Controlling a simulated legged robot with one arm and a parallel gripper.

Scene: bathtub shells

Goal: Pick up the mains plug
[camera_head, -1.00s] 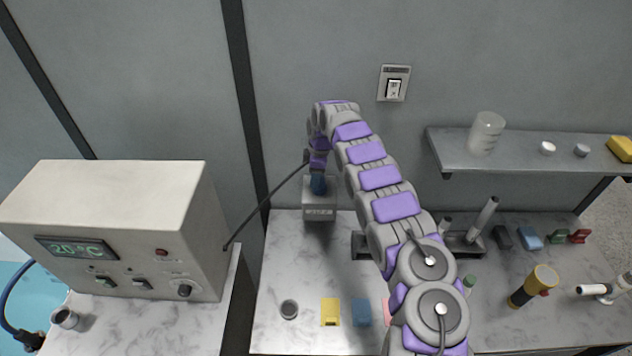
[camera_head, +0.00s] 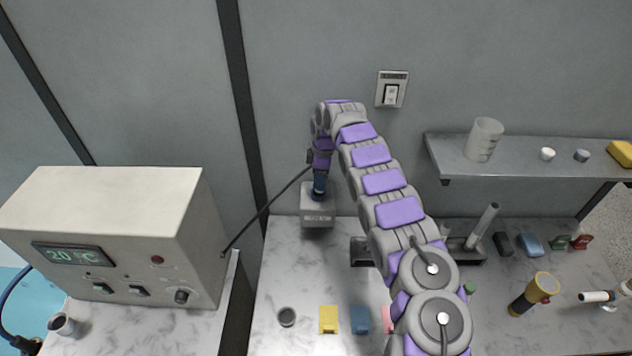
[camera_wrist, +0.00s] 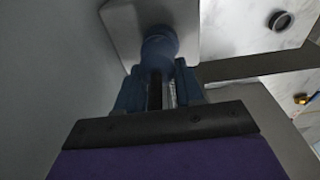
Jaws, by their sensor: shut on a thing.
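The mains plug (camera_wrist: 160,45) is a blue rounded body at the top middle of the wrist view. My gripper (camera_wrist: 158,78) is shut on it, with a dark blue finger on either side. In the head view my gripper (camera_head: 320,180) points down over a pale grey socket box (camera_head: 318,218) against the back wall. The plug is at the top of this box, mostly hidden by my fingers. I cannot tell whether its pins are in the box. A dark cable (camera_head: 265,210) runs from the control box up to beside my gripper.
A cream control box (camera_head: 110,210) reading 20 °C stands at left. A wall switch (camera_head: 391,90) and a shelf (camera_head: 460,170) with a beaker (camera_head: 484,140) are at right. A yellow block (camera_head: 328,320), a blue block (camera_head: 360,320) and a small cup (camera_head: 287,317) are on the counter.

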